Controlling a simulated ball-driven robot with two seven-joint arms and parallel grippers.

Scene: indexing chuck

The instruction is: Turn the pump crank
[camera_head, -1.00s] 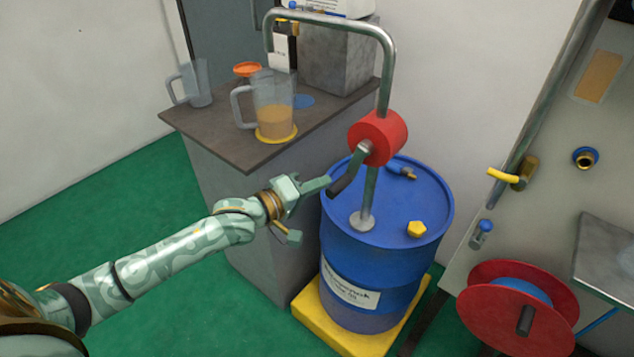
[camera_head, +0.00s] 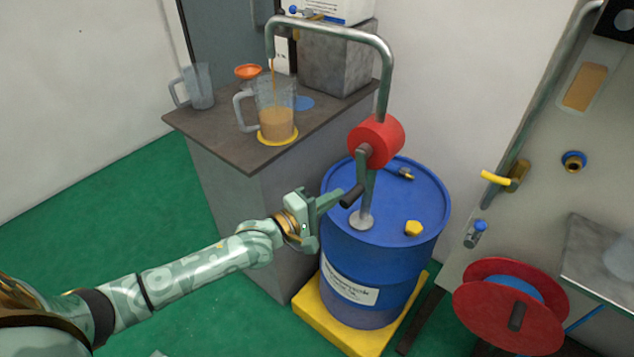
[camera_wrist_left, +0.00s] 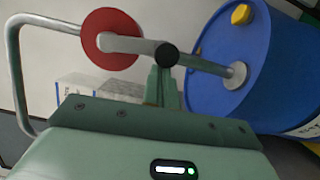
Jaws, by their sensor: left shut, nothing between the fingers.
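The red pump (camera_head: 375,142) sits on a steel pipe above the blue drum (camera_head: 388,235). Its crank (camera_head: 361,165) hangs down from the pump and ends in a dark handle (camera_head: 352,196). My left gripper (camera_head: 338,193) is shut and empty, its fingertips right by the handle; I cannot tell if they touch. In the left wrist view the handle (camera_wrist_left: 167,54) shows end-on just beyond the fingers (camera_wrist_left: 161,88). The bent spout pipe (camera_head: 330,24) ends over a clear jug (camera_head: 277,113) with tan liquid in it, and a thin stream falls into the jug. My right gripper is not in view.
The jug stands on a yellow disc on the grey counter (camera_head: 215,140), with an empty jug (camera_head: 199,86) and an orange funnel (camera_head: 248,72) near it. The drum stands on a yellow base (camera_head: 312,312). A red hose reel (camera_head: 508,308) is at right.

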